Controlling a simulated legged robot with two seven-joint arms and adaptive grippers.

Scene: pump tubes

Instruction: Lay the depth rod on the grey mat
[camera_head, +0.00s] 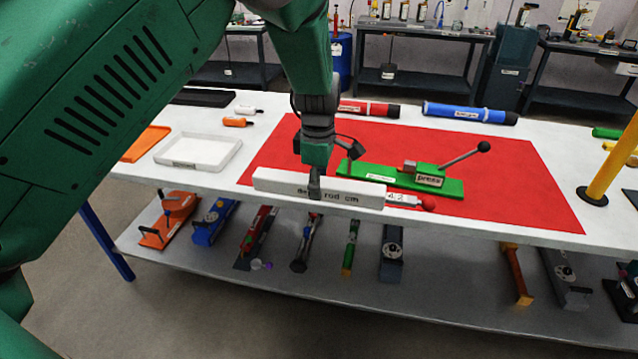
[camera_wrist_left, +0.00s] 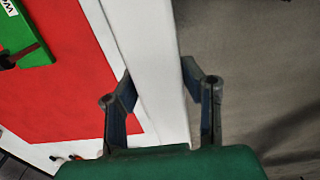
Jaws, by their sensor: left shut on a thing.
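The depth rod (camera_head: 280,183) is a long white bar with black lettering that reads partly "rod cm". My left gripper (camera_head: 316,185) is shut on it near its middle and holds it level across the front edge of the table. In the left wrist view the white rod (camera_wrist_left: 150,60) runs between the two fingers of my left gripper (camera_wrist_left: 160,92). I cannot make out a grey mat for certain; a dark flat slab (camera_head: 205,97) lies at the back left of the table. My right gripper is not in view.
A red mat (camera_head: 500,185) covers much of the white table. A green press (camera_head: 400,178) with a lever stands on it, beside a red-tipped tube (camera_head: 425,203). A white tray (camera_head: 198,150) and an orange tray (camera_head: 147,142) are at left. Red (camera_head: 368,109) and blue (camera_head: 470,113) tubes lie behind.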

